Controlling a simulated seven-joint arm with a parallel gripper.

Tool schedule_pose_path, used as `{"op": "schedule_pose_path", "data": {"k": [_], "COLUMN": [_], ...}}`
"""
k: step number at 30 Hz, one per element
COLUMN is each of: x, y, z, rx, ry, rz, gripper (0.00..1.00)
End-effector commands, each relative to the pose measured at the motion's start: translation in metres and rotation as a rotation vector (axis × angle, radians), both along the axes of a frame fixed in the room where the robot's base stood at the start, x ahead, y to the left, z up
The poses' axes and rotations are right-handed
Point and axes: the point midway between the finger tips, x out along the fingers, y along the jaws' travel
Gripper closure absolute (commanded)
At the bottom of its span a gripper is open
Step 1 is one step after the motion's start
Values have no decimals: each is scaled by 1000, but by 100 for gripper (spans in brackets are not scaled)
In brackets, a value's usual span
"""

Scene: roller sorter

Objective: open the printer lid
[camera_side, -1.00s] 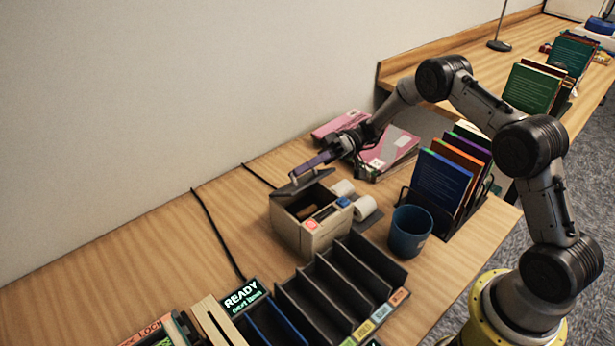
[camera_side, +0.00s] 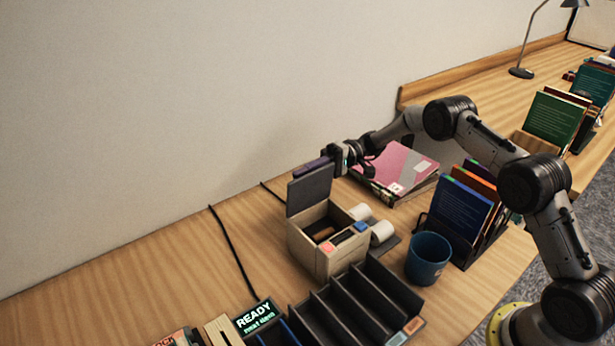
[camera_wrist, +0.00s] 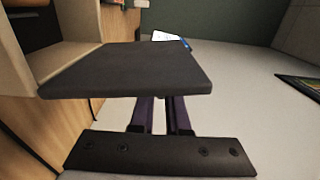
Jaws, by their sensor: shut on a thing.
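The printer (camera_side: 325,245) is a beige box on the wooden desk with its top open and a dark cavity showing. Its dark grey lid (camera_side: 309,190) stands up steeply at the back left edge. My gripper (camera_side: 304,169) is at the lid's upper edge, its purple fingers reaching in from the right. In the wrist view the lid (camera_wrist: 125,72) is a dark plate across the fingers (camera_wrist: 162,105), which are shut on it. The fingertips are hidden behind the lid. Part of the beige box (camera_wrist: 75,55) shows at the upper left.
White rolls (camera_side: 381,232) sit right of the printer. A blue cup (camera_side: 428,258) and a rack of books (camera_side: 462,205) stand further right. A black divided tray (camera_side: 350,305) lies in front.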

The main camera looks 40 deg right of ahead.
Motion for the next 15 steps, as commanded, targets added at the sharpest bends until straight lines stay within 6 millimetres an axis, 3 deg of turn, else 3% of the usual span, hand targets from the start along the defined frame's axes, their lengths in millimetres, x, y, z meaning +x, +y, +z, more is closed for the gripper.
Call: {"op": "schedule_pose_path", "data": {"k": [15], "x": [6], "y": [-1], "z": [1], "rx": [4], "ry": [-6], "rz": [-4], "gripper": [100]}}
